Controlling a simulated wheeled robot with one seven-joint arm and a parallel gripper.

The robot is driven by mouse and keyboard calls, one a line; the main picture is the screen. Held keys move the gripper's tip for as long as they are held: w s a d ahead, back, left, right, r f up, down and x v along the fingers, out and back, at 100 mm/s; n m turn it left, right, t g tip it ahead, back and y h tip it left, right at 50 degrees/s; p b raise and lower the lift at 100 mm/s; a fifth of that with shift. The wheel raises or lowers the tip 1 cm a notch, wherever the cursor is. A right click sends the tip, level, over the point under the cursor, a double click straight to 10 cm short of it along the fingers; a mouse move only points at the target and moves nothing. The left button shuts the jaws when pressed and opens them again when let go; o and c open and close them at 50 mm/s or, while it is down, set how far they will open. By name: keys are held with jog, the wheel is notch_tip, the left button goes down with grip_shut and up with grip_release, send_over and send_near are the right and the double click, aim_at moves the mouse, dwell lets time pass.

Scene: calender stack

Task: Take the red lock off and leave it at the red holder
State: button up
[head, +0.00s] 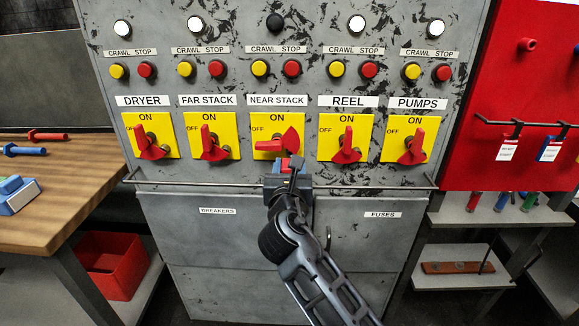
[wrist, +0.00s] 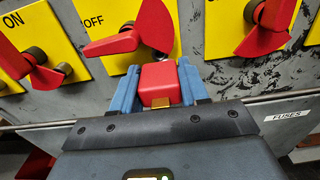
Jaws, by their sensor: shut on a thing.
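The red lock (wrist: 160,82) is a red block between the blue fingers of my gripper (wrist: 160,88) in the wrist view. In the head view my gripper (head: 286,172) is shut on it just below the NEAR STACK switch (head: 277,143). That switch's red handle lies sideways, toward OFF. I cannot tell whether the lock is still joined to the switch. A red peg (head: 527,44), possibly the red holder, sticks out of the red board (head: 540,90) at the right. A blue peg (head: 576,49) is at the picture's edge.
The other switches, such as REEL (head: 346,138), have upright handles. A rail (head: 200,186) crosses the cabinet below them. Red and blue tags hang from a rack (head: 520,123) on the board. A wooden bench (head: 80,185) stands left, a shelf (head: 480,213) right.

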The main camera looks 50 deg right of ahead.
jog(key=shift+s+a, duration=0.3)
jog(key=shift+a, duration=0.15)
dwell(0.6)
jog(key=shift+p+v, duration=0.8)
jog(key=shift+v, duration=1.2)
